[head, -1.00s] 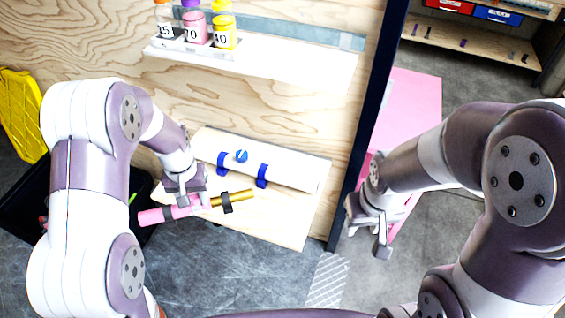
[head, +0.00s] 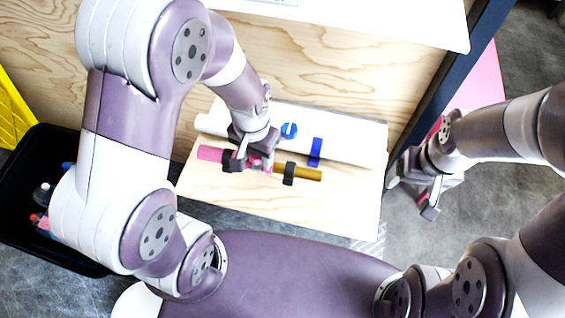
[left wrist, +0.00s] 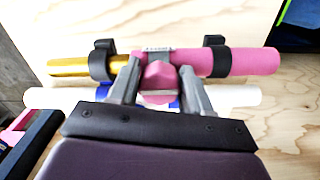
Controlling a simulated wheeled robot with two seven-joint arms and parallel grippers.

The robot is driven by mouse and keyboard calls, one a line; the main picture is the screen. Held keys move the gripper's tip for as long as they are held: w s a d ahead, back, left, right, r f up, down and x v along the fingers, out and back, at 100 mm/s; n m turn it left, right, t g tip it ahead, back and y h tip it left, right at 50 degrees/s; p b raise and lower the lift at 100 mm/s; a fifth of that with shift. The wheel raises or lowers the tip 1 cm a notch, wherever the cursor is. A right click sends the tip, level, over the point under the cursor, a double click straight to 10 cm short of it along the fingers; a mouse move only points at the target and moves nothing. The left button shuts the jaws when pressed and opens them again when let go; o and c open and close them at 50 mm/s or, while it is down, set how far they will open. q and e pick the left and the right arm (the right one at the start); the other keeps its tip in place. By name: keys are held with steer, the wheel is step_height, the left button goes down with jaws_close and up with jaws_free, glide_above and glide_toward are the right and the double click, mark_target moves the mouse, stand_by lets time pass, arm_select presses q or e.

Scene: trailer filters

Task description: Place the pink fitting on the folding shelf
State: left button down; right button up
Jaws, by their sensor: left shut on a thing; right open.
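The pink fitting is a rod with a pink half (head: 209,153) and a gold half (head: 308,174). It also shows in the left wrist view (left wrist: 245,62). My left gripper (head: 250,163) is shut on its pink middle, clear in the left wrist view (left wrist: 158,80). The rod lies level over the folding shelf (head: 335,208), lined up with two black clips (head: 289,173). The clips also show in the left wrist view (left wrist: 101,60). I cannot tell if the rod is fully seated in them. My right gripper (head: 430,198) is open and empty, right of the shelf.
A white tube (head: 350,152) with a blue knob (head: 289,130) lies behind the rod in blue clips (head: 315,152). A black bin (head: 22,150) with small items stands at left. A white upper shelf (head: 400,20) and dark post (head: 432,75) lie above and right.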

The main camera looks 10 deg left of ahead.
mark_target(278, 163)
arm_select(q)
steer(key=d+f, duration=0.1)
steer(key=d, duration=0.1)
steer(key=w+d+f, duration=0.1)
steer(key=d+f, duration=0.1)
steer(key=shift+d+f, duration=0.2)
steer(key=shift+d, duration=0.15)
steer(key=f, duration=0.2)
steer(key=f+b, duration=0.1)
steer(key=shift+s+d+f, duration=0.1)
steer(key=shift+s+f, duration=0.15)
steer(key=shift+w+f, duration=0.2)
steer(key=shift+f, duration=0.05)
arm_select(e)
steer(key=shift+w+a+f, duration=0.1)
steer(key=shift+w+f, duration=0.2)
steer(key=shift+f, duration=0.3)
arm_select(q)
steer(key=shift+s, duration=0.1)
